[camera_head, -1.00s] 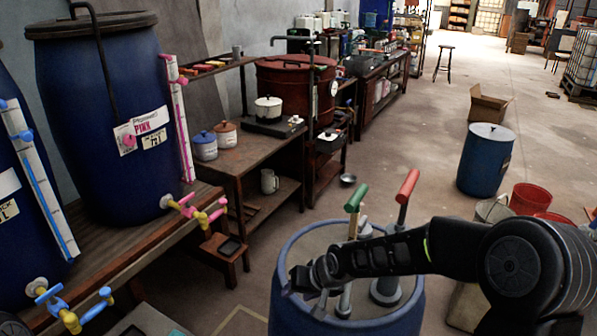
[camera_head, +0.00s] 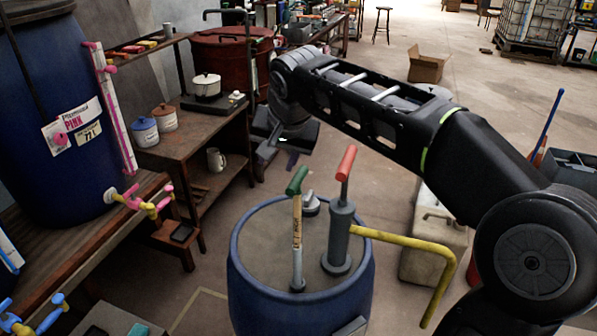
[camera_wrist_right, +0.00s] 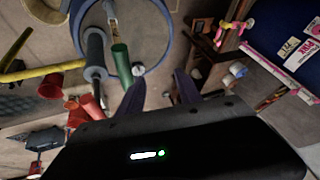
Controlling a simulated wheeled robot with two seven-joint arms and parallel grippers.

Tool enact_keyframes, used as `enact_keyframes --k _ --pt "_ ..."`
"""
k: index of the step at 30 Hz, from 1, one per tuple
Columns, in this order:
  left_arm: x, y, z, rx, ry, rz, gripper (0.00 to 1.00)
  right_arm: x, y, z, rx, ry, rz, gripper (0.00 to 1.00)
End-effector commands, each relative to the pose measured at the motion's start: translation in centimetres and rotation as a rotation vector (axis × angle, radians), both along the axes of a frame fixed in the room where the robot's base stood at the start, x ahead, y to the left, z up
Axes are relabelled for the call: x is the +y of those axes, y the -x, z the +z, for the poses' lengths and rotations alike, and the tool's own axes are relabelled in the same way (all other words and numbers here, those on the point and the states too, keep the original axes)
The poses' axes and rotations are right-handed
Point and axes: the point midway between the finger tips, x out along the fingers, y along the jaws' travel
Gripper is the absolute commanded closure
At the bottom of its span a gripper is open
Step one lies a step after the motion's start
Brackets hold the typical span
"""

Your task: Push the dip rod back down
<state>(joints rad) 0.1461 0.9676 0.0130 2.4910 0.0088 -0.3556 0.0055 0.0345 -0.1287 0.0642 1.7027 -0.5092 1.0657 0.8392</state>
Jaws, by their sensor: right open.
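The dip rod, a pale marked stick with a green handle (camera_head: 297,180), stands nearly upright in the lid of a blue drum (camera_head: 245,285). Its green handle (camera_wrist_right: 120,62) also shows in the right wrist view, left of the fingers. My right gripper (camera_head: 280,148) is open and empty, above and beyond the drum, apart from the rod. In the wrist view its two fingers (camera_wrist_right: 158,92) are spread with nothing between them. How deep the rod sits is hidden by the drum. My left gripper is out of view.
A grey pump (camera_head: 340,235) with a red handle and yellow pipe (camera_head: 420,245) stands on the same lid, right of the rod. A small grey cap (camera_head: 311,204) sits behind the rod. A wooden bench (camera_head: 100,240) with vat taps is at left. Floor lies between bench and drum.

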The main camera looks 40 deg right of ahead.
Motion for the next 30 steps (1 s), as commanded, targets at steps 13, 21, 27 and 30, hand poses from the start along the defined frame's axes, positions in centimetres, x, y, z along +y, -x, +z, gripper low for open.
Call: enact_keyframes --k 13,21,27,30 --pt "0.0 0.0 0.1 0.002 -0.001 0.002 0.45 -2.8 4.6 2.0 0.098 -0.026 -0.242 0.59" --pt "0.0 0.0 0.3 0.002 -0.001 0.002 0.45 -2.9 4.4 1.5 0.099 -0.026 -0.24 0.59" --pt "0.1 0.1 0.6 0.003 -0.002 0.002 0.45 -3.4 3.6 -0.6 0.101 -0.027 -0.24 0.59" --pt "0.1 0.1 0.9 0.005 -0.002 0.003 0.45 -3.7 2.9 -2.1 0.101 -0.026 -0.239 0.59"
